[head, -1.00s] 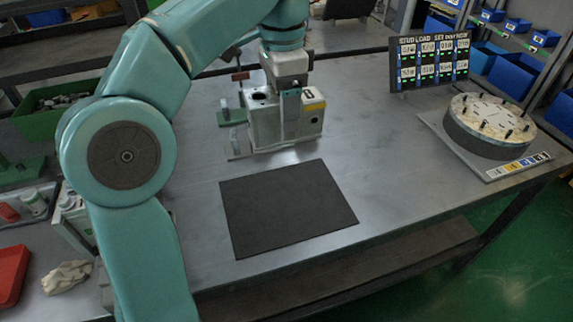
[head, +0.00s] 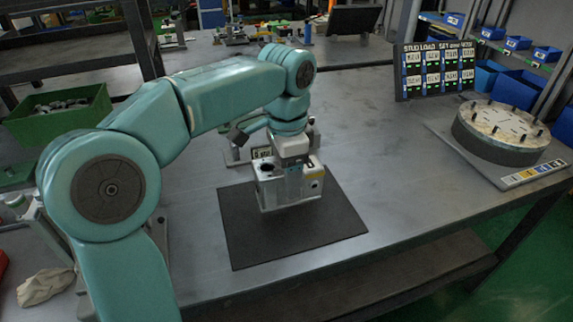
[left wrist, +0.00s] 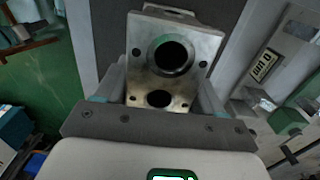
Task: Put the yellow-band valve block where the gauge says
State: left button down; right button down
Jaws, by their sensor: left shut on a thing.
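The valve block (head: 270,190), a grey metal body with round bores, is over the black mat (head: 250,240). I cannot tell whether it rests on the mat or hangs just above it. A small yellowish mark shows on its right face; a full band is not clear. My left gripper (head: 293,178) points down and is shut on the block. In the left wrist view the block (left wrist: 172,55) sits between the fingers, with one large bore and a smaller one facing me. A small display with dark figures (left wrist: 264,65), possibly the gauge, stands beside it; its reading is not clear. My right gripper is out of view.
At the back right stand a board of blue labels (head: 437,70) and a round studded plate (head: 502,128) on a base with a coloured strip (head: 535,173). A green bin (head: 60,112) is at the left. The bench right of the mat is clear.

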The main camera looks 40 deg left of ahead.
pick_arm(q)
jog(key=shift+f+b, duration=0.55)
jog(key=shift+f, duration=1.25)
jog(key=shift+c, duration=0.6)
grip_release()
jog(key=shift+f, duration=0.2)
notch_tip(320, 180, up, 12)
jog(key=p, duration=0.4)
jog(key=shift+r+p, duration=0.2)
jog(key=shift+p, duration=0.1)
jog(key=shift+f, duration=0.1)
